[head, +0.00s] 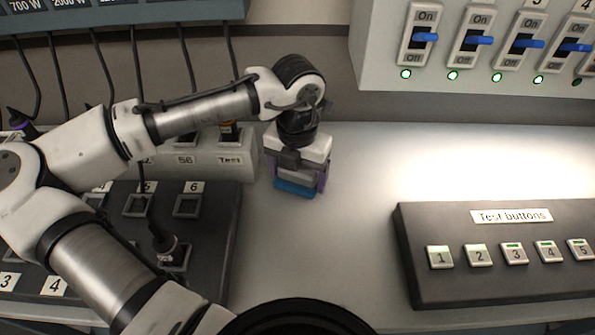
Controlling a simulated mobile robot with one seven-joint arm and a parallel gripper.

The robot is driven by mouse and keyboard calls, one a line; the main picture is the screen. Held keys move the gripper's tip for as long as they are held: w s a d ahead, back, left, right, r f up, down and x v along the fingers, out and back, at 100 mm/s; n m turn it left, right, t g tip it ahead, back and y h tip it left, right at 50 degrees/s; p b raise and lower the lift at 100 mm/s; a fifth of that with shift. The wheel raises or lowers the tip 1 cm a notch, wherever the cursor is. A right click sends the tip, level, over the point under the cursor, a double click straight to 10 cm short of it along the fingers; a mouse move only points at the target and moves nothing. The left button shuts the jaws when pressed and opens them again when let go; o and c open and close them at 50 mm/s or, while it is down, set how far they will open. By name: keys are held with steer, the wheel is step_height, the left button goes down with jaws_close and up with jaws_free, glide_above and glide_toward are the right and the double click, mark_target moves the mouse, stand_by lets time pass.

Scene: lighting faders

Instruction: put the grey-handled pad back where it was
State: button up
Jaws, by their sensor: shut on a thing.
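My gripper (302,176) points down over the grey counter, right of the white block with the Test label. It is shut on a pad (294,189) whose blue lower part shows beneath the fingers. The pad's grey handle is mostly hidden by the gripper, so I cannot make it out clearly. I cannot tell whether the pad touches the counter or hangs just above it.
A dark panel (215,240) with numbered square sockets lies at left, partly behind my arm. A Test buttons box (420,285) stands at right. A switch panel (380,75) with blue levers hangs at upper right. The counter (350,225) between is clear.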

steer(key=o, duration=1)
steer(key=shift+f, duration=0.1)
steer(key=shift+c, duration=0.2)
step_height(320, 180, up, 12)
steer(key=shift+r, duration=0.2)
